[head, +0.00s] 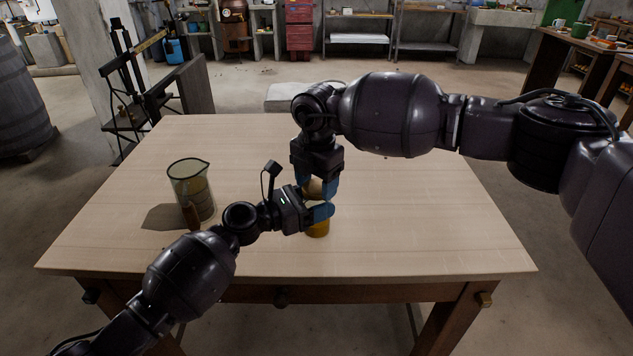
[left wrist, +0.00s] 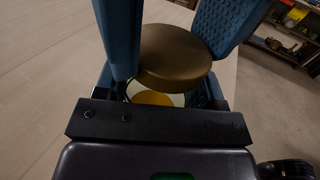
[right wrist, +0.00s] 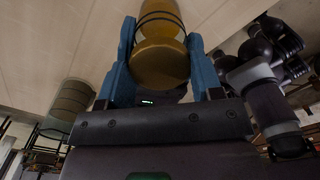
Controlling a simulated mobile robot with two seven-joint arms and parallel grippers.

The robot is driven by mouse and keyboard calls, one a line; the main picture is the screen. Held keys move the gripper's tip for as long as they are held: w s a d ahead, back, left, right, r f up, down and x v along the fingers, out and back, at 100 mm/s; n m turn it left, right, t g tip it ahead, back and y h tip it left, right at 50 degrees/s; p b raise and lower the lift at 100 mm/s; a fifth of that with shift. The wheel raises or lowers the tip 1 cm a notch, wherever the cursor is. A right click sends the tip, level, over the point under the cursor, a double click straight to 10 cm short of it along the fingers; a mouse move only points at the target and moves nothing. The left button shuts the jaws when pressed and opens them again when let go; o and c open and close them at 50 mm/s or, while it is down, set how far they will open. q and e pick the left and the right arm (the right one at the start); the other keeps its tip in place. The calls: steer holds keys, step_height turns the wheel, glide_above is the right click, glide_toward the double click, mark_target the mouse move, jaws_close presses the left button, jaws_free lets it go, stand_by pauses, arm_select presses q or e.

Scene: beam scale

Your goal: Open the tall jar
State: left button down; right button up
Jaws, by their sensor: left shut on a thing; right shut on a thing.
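The tall jar stands on the wooden table (head: 430,225); its amber lower part (head: 318,229) shows below my grippers. My left gripper (head: 321,211) reaches in from the left and is shut on the jar body. My right gripper (head: 317,187) points down from above and is shut on the brown lid (head: 314,188). In the left wrist view the lid (left wrist: 175,55) is a round disc above a pale ring with an orange middle (left wrist: 155,98). The right wrist view shows the lid (right wrist: 160,65) between the blue fingers.
A glass beaker (head: 191,188) with a spout stands on the table to the left, near my left arm. The right side and back of the table are clear. Shelves and a barrel (head: 22,105) stand farther off.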

steer(key=shift+n, duration=0.7)
steer(key=o, duration=1)
